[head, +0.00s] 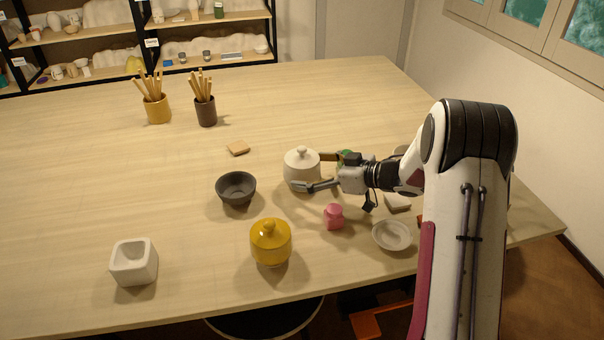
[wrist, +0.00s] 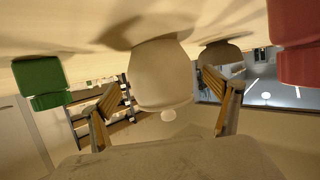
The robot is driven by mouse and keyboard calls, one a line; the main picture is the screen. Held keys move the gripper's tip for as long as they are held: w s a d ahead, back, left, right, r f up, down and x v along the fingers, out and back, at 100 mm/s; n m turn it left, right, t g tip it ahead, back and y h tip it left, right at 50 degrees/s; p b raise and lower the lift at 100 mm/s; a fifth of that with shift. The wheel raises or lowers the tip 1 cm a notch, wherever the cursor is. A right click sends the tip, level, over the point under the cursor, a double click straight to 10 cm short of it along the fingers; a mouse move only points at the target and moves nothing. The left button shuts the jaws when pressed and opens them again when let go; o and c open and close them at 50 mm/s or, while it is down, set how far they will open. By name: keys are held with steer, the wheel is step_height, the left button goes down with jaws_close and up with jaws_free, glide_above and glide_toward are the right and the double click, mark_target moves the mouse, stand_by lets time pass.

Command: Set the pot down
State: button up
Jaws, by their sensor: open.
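A cream lidded pot (head: 301,168) with a round knob stands upright on the table, right of centre in the head view. My gripper (head: 310,172) is open beside it, reaching in from the right. One finger lies along the pot's near side and the other is partly hidden behind it. In the wrist view, which is upside down, the pot (wrist: 158,75) sits between the two spread fingers (wrist: 165,92), with gaps showing on both sides. I see no clear contact between fingers and pot.
A dark bowl (head: 236,187) stands left of the pot. A pink jar (head: 334,217), pale dish (head: 391,235) and yellow lidded jar (head: 270,243) stand nearer. A green jar (wrist: 40,82) is close behind. The table's left middle is clear.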

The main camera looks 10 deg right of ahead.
mark_target(302, 147)
steer(key=shift+x, duration=1.6)
steer(key=shift+r, duration=0.1)
steer(key=c, duration=2.2)
steer(key=shift+r, duration=0.15)
steer(key=shift+r, duration=4.85)
